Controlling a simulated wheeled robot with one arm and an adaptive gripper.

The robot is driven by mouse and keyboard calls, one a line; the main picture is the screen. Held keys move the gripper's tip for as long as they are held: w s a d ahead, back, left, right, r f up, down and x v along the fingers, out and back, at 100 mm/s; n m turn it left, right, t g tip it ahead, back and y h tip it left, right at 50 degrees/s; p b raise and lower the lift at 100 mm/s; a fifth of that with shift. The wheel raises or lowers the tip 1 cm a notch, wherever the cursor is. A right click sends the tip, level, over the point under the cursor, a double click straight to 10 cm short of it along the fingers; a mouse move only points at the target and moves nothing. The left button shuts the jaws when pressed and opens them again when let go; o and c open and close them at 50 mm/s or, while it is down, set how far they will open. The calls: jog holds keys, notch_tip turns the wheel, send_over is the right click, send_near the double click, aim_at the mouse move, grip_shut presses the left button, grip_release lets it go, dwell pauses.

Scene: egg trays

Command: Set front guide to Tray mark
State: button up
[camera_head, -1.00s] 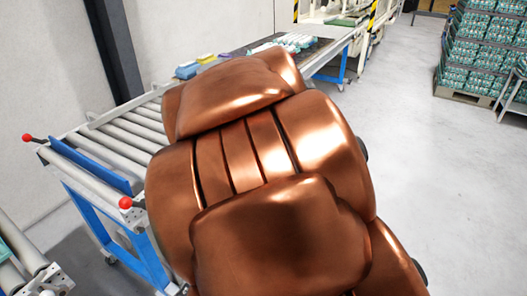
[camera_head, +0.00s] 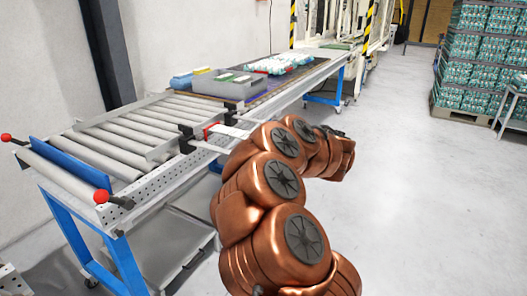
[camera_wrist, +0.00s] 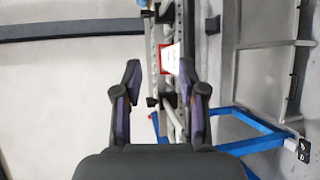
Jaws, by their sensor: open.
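The front guide appears to be the short grey bar (camera_head: 165,150) with black clamps (camera_head: 187,138) at the near side of the roller conveyor (camera_head: 125,145). Beside the clamps is a small white plate with a red edge (camera_head: 211,129); a red-edged white plate also shows in the wrist view (camera_wrist: 171,59). I cannot read its marking. In the wrist view my gripper (camera_wrist: 160,75) is open and empty, its fingers pointing toward a perforated rail (camera_wrist: 151,65). The plate and rail show between the fingers, apart from them. In the head view my copper arm stands right of the conveyor.
A grey box (camera_head: 232,88) and white-green packs (camera_head: 280,64) stand farther along the line. Blue legs (camera_head: 125,255) stand below.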

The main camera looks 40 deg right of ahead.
jog(key=w+f, duration=0.1)
jog(key=w, duration=0.1)
jog(key=w+f+n+y+b, duration=0.1)
jog(key=w+f, duration=0.1)
jog(key=w+f+y, duration=0.1)
jog(key=w+f, duration=0.1)
jog(key=shift+w+f+b, duration=0.2)
jog(key=shift+w+b, duration=0.2)
grip_shut()
dwell(0.4)
dwell(0.4)
